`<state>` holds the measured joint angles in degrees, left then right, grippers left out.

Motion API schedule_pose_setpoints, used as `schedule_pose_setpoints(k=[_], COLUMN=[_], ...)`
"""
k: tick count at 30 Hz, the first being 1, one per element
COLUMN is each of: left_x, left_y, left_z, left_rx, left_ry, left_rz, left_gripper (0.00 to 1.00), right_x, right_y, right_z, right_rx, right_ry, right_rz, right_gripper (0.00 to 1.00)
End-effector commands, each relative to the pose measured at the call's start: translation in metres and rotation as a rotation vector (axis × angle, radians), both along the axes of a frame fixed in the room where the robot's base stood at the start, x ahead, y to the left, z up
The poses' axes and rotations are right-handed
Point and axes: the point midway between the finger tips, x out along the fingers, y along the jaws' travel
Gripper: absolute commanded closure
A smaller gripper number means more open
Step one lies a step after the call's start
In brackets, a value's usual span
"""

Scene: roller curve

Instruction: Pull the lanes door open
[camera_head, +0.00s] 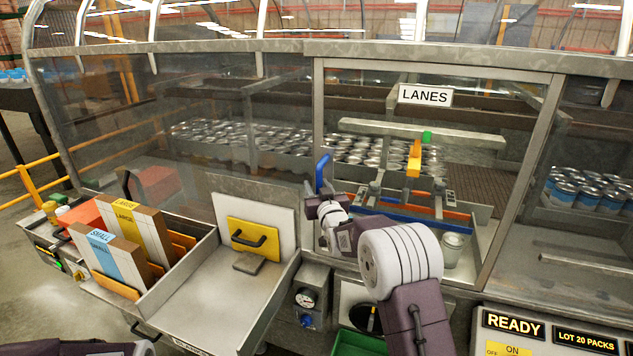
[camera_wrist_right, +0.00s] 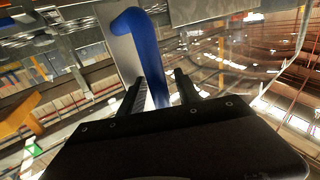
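The lanes door is a clear panel in a grey metal frame (camera_head: 555,120) with a LANES sign (camera_head: 425,96). It appears closed, flush in the machine front. My right gripper (camera_head: 323,200) is at the handle. In the right wrist view, the blue handle (camera_wrist_right: 150,55) passes between the fingers of my right gripper (camera_wrist_right: 160,88), which look closed around it; contact on the right finger is hard to see. My left gripper is out of view; only a bit of my left arm shows at bottom left.
An open tray (camera_head: 200,290) with cartons (camera_head: 110,258) juts out left of the door. Cans (camera_head: 245,138) and a blue-and-orange rail (camera_head: 400,212) are behind the clear panels.

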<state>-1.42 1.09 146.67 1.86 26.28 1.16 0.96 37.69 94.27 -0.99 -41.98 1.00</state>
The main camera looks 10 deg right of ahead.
Motion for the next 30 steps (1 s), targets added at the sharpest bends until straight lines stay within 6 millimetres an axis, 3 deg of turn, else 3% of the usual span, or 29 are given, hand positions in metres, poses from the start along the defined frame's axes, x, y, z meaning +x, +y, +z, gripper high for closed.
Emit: schedule_pose_setpoints(k=[7,11,12,30], left_x=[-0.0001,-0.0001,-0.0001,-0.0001], left_y=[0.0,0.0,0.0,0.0], left_z=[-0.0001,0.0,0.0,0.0], left_rx=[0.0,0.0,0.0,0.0], left_ry=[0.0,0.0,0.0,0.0], left_rz=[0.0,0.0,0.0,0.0], left_gripper=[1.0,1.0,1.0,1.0], right_x=[0.0013,0.0012,0.0012,0.001], right_y=[0.0001,0.0002,0.0003,0.0002], right_z=[-0.0006,-0.0006,-0.0005,-0.0008], right_rx=[0.0,0.0,0.0,0.0], right_ry=[0.0,0.0,0.0,0.001], right_rz=[0.0,0.0,0.001,0.0], right_gripper=[0.6,0.97,1.0,1.0])
